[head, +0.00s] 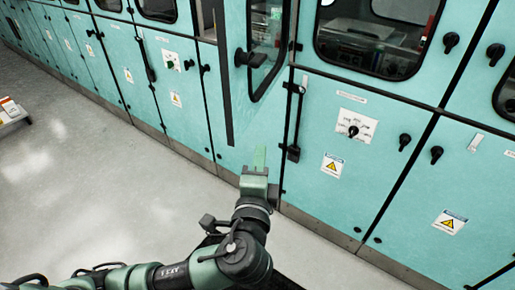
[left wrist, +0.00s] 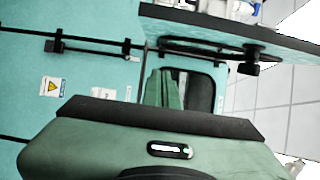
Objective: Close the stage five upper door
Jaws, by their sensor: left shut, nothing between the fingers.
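The upper door (head: 239,100) stands open in the head view, swung out from the teal cabinet row. It is a teal panel with a dark edge, a window and a black handle (head: 250,58). My left gripper (head: 260,158) is shut and empty, just below the door's lower part in the picture; I cannot tell whether it touches. In the left wrist view, its green fingers (left wrist: 164,90) are together, and a dark-edged panel with a black handle (left wrist: 249,68) crosses the upper right, probably the same door. My right gripper is not in view.
Teal lower cabinets (head: 345,190) with black knobs and warning labels line the wall behind the arm. A closed window panel (head: 375,35) is right of the open door. The grey floor (head: 100,200) is clear at the left, with a small light stand (head: 12,112) at the far left.

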